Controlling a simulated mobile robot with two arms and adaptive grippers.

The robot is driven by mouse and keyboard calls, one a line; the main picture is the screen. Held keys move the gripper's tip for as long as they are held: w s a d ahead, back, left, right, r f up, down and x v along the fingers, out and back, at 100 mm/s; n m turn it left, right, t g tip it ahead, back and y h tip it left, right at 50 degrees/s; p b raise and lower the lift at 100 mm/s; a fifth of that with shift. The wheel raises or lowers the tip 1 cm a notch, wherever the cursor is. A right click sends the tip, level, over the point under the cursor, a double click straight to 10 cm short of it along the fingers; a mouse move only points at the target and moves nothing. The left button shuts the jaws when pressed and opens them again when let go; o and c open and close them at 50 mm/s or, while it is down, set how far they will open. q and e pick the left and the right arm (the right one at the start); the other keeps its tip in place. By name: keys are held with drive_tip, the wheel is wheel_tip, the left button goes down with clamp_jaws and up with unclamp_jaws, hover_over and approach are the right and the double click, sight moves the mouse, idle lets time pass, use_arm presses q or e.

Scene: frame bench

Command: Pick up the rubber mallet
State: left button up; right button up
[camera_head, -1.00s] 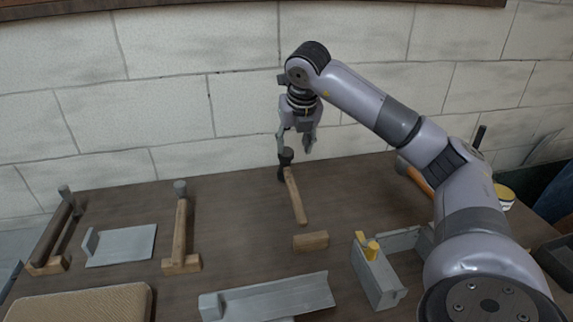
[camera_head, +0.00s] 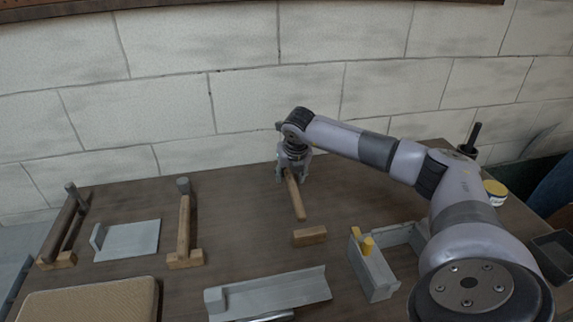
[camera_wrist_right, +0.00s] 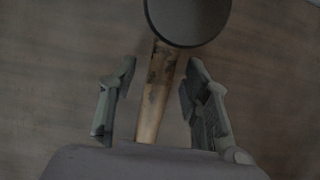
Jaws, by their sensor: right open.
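The rubber mallet (camera_head: 295,198) lies on the bench with its wooden handle pointing toward me. Its dark head is hidden behind my right gripper (camera_head: 293,178) in the head view. In the right wrist view the mallet's round black head (camera_wrist_right: 187,14) is at the top, and its worn wooden handle (camera_wrist_right: 156,95) runs down between the fingers. My right gripper (camera_wrist_right: 160,92) is open, pointing down, with one finger on each side of the handle near the head. Gaps show between the fingers and the handle. My left gripper is not in view.
A small wooden block (camera_head: 310,236) lies just in front of the handle. A grey box with yellow pieces (camera_head: 374,275) stands to the right front. A grey metal channel (camera_head: 270,293) lies in front. Wooden stands (camera_head: 185,228) and a grey plate (camera_head: 132,240) are at left.

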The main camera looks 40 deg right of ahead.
drive_tip(key=shift+x, duration=0.9)
drive_tip(key=shift+f+b, duration=0.15)
drive_tip(key=shift+b, duration=0.15)
clamp_jaws()
idle(0.4)
idle(0.4)
